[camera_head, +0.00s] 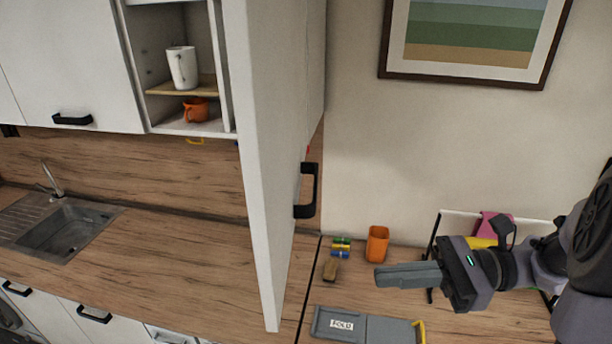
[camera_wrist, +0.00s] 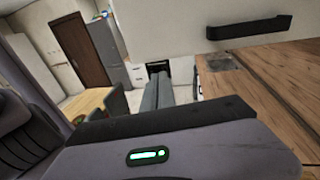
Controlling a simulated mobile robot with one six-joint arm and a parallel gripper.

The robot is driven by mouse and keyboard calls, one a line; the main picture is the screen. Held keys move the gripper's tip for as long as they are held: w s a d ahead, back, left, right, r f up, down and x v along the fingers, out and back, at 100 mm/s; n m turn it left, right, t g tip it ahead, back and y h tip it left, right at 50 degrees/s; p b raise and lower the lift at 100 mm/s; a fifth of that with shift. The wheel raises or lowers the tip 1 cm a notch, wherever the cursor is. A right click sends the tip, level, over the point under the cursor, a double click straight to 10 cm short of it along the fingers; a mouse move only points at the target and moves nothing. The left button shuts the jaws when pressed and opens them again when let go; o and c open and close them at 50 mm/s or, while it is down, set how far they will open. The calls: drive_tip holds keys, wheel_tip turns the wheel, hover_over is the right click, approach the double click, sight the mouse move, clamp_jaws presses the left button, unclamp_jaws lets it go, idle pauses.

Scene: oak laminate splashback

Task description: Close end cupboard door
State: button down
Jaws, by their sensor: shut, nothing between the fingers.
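The end cupboard door (camera_head: 262,150) is white and stands open, swung out toward me, edge-on in the head view. Its black handle (camera_head: 308,191) is on the side facing right. In the wrist view the door face (camera_wrist: 180,25) and its black handle (camera_wrist: 249,27) fill the top. The open cupboard (camera_head: 180,60) shows to the left of the door, with shelves inside. My gripper (camera_head: 378,277) is shut and empty, to the right of the door and lower than the handle, not touching it. Its fingers also show in the wrist view (camera_wrist: 158,82).
A white mug (camera_head: 182,68) and an orange cup (camera_head: 195,109) stand in the cupboard. A framed picture (camera_head: 470,40) hangs on the wall.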

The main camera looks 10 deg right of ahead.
sight(287, 261)
drive_tip(key=shift+m+t+y, duration=0.3)
drive_tip(key=shift+m+t, duration=0.3)
drive_tip(key=shift+t, duration=0.1)
drive_tip(key=x, duration=0.4)
drive_tip(key=p+x, duration=0.1)
drive_tip(key=x, duration=0.3)
drive_tip(key=w+r+p+x, duration=0.1)
drive_tip(key=x, duration=0.3)
drive_tip(key=shift+w+a, duration=0.15)
drive_tip(key=shift+a, duration=0.05)
drive_tip(key=shift+a+f, duration=0.1)
drive_tip(key=shift+a, duration=0.15)
drive_tip(key=shift+w+a, duration=0.1)
drive_tip(key=shift+a, duration=0.05)
